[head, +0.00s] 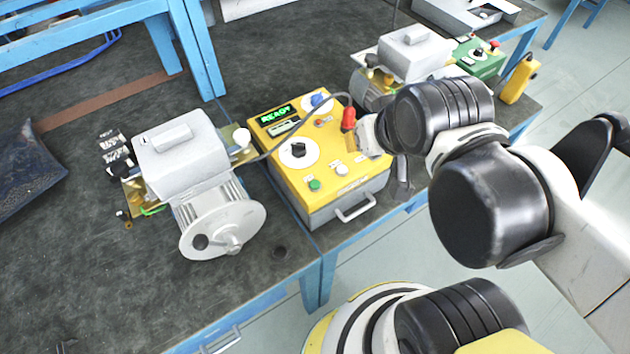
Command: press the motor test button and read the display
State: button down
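The yellow test box (318,205) stands on the bench, with a green lit display (276,115) that appears to read "READY". Its top carries a green button (315,184), a pale button (341,170), a black knob (298,150) on a white dial and a blue knob (317,100). The labels are too small to read, so I cannot tell which button is the motor test. My gripper (402,180) is at the box's right side, mostly hidden behind my wrist; its finger opening does not show. A red plug-like piece (348,118) on a grey cable is beside my wrist.
A blower motor (180,155) with a white housing stands left of the box. A second motor unit (413,55), a green box (480,58) and a yellow handheld device (519,80) are behind my arm. Blue frames border the bench. A dark tray (25,170) is far left.

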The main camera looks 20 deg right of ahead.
aim_at(314, 184)
jog(key=k+j, duration=0.1)
jog(key=j, duration=0.2)
jog(key=k+j, duration=0.15)
jog(key=j, duration=0.15)
jog(key=k+j, duration=0.1)
jog(key=j, duration=0.25)
jog(key=k+j, duration=0.1)
jog(key=j, duration=0.2)
jog(key=z, duration=0.05)
